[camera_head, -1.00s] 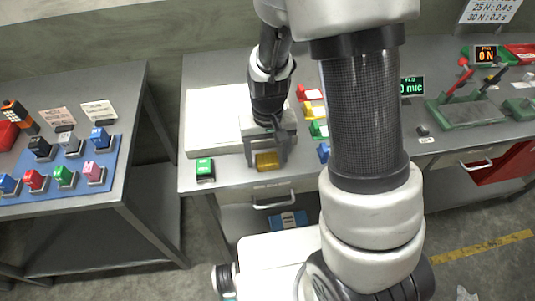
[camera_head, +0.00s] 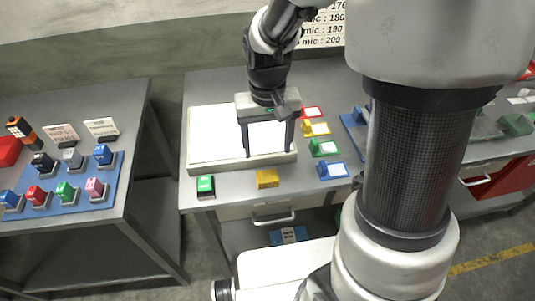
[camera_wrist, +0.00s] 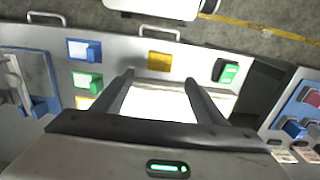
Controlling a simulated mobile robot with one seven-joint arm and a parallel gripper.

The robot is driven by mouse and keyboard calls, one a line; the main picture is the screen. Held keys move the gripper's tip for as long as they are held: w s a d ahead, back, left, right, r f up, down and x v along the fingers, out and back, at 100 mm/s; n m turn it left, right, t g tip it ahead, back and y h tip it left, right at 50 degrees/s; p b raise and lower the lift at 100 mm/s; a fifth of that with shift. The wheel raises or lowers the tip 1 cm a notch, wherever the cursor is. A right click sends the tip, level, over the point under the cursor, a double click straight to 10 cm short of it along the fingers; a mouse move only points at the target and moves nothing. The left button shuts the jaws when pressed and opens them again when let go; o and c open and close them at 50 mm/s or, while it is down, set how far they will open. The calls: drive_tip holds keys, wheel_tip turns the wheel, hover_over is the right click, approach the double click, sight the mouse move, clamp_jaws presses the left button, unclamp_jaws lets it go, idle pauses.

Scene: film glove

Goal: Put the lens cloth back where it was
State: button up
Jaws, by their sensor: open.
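A small yellow block (camera_head: 267,179), possibly the lens cloth, rests on the grey table near its front edge. It also shows in the wrist view (camera_wrist: 159,60), beyond my fingertips. No other thing is clearly a cloth. My gripper (camera_head: 268,153) is open and empty, fingers pointing down over the front part of a white panel with a pale frame (camera_head: 215,162). The yellow block is in front of the gripper, apart from it. In the wrist view my fingers (camera_wrist: 160,78) are spread with the white panel between them.
A green-and-black block (camera_head: 205,187) stands left of the yellow block. Red, yellow, green and blue holders (camera_head: 332,170) line the panel's right side. A left table (camera_head: 130,170) bears a blue mat with several coloured blocks. A drawer handle (camera_head: 273,219) juts below the front edge.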

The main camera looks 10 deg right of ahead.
drive_tip(key=s+d+r+t, duration=0.2)
drive_tip(key=s+r, duration=0.4)
drive_tip(key=r, duration=0.2)
drive_tip(key=s+d+r+t, duration=0.3)
drive_tip(key=s+r, duration=0.2)
drive_tip(key=r, duration=0.4)
drive_tip(key=shift+s+d+r+t, duration=0.15)
drive_tip(key=shift+s+d+t, duration=0.15)
drive_tip(key=shift+s, duration=0.05)
